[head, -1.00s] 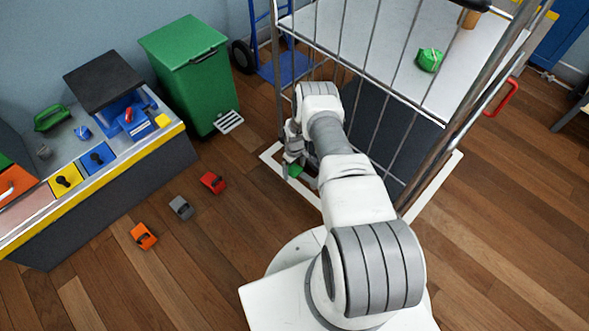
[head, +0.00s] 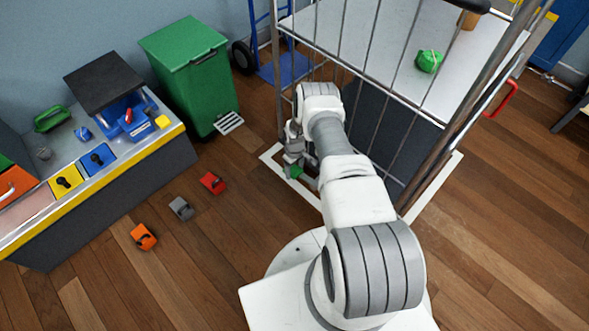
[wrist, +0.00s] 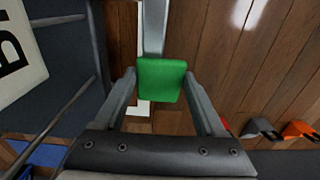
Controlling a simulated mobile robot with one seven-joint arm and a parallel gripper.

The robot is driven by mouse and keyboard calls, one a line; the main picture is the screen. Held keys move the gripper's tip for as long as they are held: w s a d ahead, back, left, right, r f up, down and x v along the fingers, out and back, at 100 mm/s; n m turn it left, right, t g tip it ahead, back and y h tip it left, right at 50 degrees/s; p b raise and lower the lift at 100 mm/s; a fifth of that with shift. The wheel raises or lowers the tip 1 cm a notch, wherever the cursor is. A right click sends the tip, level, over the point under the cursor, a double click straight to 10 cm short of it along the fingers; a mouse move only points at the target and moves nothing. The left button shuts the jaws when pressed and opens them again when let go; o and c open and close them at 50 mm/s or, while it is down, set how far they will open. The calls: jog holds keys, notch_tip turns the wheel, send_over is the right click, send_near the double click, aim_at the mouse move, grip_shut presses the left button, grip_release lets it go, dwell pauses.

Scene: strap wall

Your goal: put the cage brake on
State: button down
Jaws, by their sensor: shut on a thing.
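The roll cage (head: 440,146) stands on the wood floor, with wire bars and a pale shelf. Its brake pedal, a green pad (wrist: 160,80) on a grey bar (wrist: 153,28), sits low at the cage's near left corner. In the head view the green pad (head: 294,171) shows only as a small patch, partly covered by my gripper (head: 297,168). In the wrist view my gripper (wrist: 159,76) is shut on the green pad, one finger at each side. The pedal's exact tilt is hard to tell.
A white floor outline (head: 434,184) surrounds the cage base. Red (head: 213,182), grey (head: 181,208) and orange (head: 143,236) pieces lie on the floor left of my arm. A green bin (head: 187,75) and a counter (head: 120,195) stand farther left. A red handle (head: 503,99) sticks out at the cage's right.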

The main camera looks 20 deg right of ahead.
jog(key=shift+s+d+r+t+y+p, duration=0.1)
jog(key=shift+s+r+t+y+p, duration=0.1)
jog(key=shift+r+t+p, duration=0.25)
jog(key=shift+s+d+r+t+y+p, duration=0.1)
jog(key=shift+r+t+y+p, duration=0.15)
jog(key=shift+r+p, duration=0.4)
jog(key=shift+s+d+r+t+y+p, duration=0.1)
jog(key=shift+s+r+t+y+p, duration=0.15)
jog(key=shift+t, duration=0.3)
jog(key=shift+s+d+r+t+y+p, duration=0.15)
jog(key=shift+r+t+p, duration=0.15)
jog(key=shift+t, duration=0.25)
jog(key=shift+a+r, duration=0.15)
jog(key=shift+r, duration=0.15)
jog(key=shift+s+r, duration=0.25)
jog(key=shift+s, duration=0.05)
jog(key=shift+s+d, duration=0.15)
jog(key=shift+d, duration=0.05)
grip_release()
jog(key=shift+r, duration=0.1)
